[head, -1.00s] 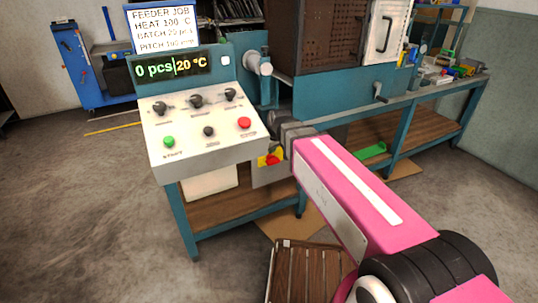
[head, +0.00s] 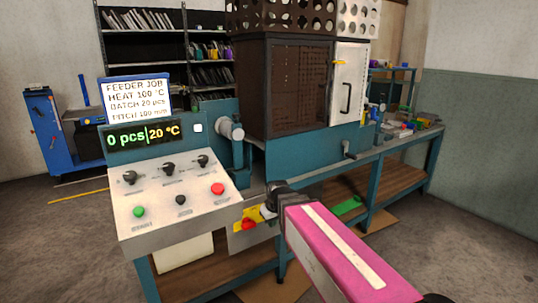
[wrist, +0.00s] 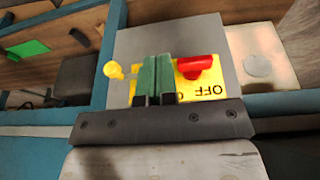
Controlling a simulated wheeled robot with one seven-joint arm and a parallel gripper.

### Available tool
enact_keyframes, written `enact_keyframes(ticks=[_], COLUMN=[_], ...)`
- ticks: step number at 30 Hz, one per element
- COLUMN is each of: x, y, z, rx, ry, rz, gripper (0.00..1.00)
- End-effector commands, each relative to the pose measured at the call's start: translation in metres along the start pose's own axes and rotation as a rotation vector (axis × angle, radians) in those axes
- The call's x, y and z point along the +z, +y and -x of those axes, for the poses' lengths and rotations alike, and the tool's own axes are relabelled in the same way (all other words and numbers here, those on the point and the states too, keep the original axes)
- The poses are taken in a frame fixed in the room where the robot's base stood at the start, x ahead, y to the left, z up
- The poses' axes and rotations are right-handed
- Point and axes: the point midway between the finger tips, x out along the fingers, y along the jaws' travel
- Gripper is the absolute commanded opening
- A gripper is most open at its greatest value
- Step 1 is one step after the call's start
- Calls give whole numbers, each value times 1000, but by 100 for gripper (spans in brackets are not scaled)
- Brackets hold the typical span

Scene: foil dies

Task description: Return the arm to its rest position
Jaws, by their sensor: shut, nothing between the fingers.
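My gripper (wrist: 156,72) shows in the wrist view as two green fingers side by side, closed with nothing between them. Behind the fingers is a yellow switch plate (wrist: 215,88) on a grey box, with a red knob (wrist: 196,66) just right of the fingertips. The word OFF is upside down under the knob. I cannot tell whether the fingers touch the plate. In the head view my pink arm (head: 335,250) reaches from the lower right to the switch, where the red knob (head: 249,224) shows; the fingertips are hard to make out there.
A control panel (head: 165,215) with knobs and buttons is left of my arm; its display (head: 142,136) reads 0 pcs and 20 °C. A job sign (head: 137,98) stands above. A dark perforated cabinet (head: 290,90) and a long bench (head: 395,152) lie beyond. Open floor (head: 60,240) is at left.

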Motion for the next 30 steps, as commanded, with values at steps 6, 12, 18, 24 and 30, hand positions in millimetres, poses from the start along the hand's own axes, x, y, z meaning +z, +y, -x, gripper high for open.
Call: enact_keyframes(ticks=[6, 12, 18, 24, 30], x=[82, 148, 184, 190, 190], y=[64, 102, 119, 122, 122], z=[-28, -44, -51, -52, -52], rx=[20, 35, 45, 46, 46], ry=[-122, -215, -264, -272, -272], rz=[-243, -438, -545, -564, -564], gripper=[0, 0, 0, 0, 0])
